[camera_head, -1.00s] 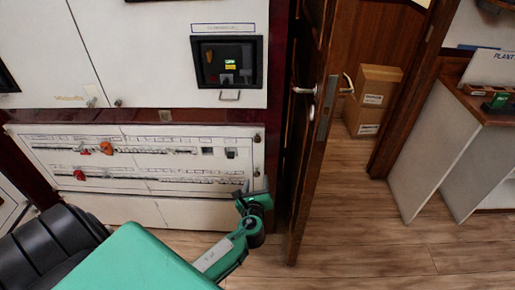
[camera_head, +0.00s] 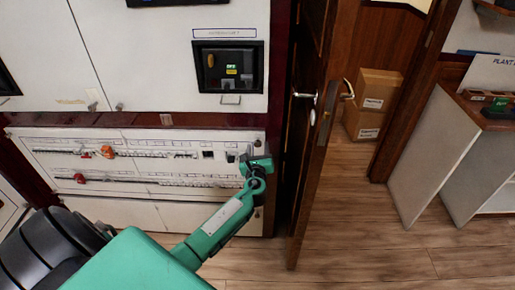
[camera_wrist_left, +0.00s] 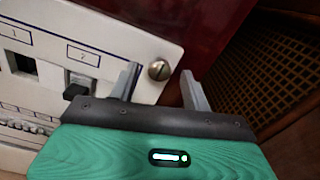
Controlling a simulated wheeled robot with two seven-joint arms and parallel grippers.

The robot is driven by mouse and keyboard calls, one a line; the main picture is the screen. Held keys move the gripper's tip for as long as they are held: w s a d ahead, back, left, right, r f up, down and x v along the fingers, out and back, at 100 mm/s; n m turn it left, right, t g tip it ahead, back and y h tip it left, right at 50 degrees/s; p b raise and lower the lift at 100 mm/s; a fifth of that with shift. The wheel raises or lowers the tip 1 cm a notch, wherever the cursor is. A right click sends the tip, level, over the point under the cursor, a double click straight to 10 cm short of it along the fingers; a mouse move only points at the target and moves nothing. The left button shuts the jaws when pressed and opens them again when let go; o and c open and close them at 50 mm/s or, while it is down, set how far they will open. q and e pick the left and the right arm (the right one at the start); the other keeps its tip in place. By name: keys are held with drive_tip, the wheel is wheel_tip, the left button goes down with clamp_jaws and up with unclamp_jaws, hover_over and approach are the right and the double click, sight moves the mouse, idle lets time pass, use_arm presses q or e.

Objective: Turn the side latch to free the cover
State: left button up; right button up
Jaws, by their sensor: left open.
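The cover is the long white breaker panel (camera_head: 130,160) low on the wall, and its right end shows in the left wrist view (camera_wrist_left: 110,60). A round metal slotted latch (camera_wrist_left: 159,69) sits near the panel's right edge. My left gripper (camera_head: 252,156) is open in front of that edge and hides part of it. In the left wrist view its two grey fingers (camera_wrist_left: 160,73) appear on either side of the latch, with nothing held. I cannot tell how far the tips are from the panel. My right gripper is not in view.
Red handles (camera_head: 107,152) stick out of the panel's rows. A black switch (camera_wrist_left: 75,91) is close to my left finger. A wooden door (camera_head: 315,130) stands open just right of the panel. Cardboard boxes (camera_head: 372,105) and a counter (camera_head: 440,150) are farther right.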

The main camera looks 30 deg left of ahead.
use_arm(q)
drive_tip(key=shift+w+a, duration=0.25)
drive_tip(key=shift+w, duration=0.05)
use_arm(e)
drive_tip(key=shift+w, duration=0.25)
use_arm(q)
drive_tip(key=shift+c, duration=0.2)
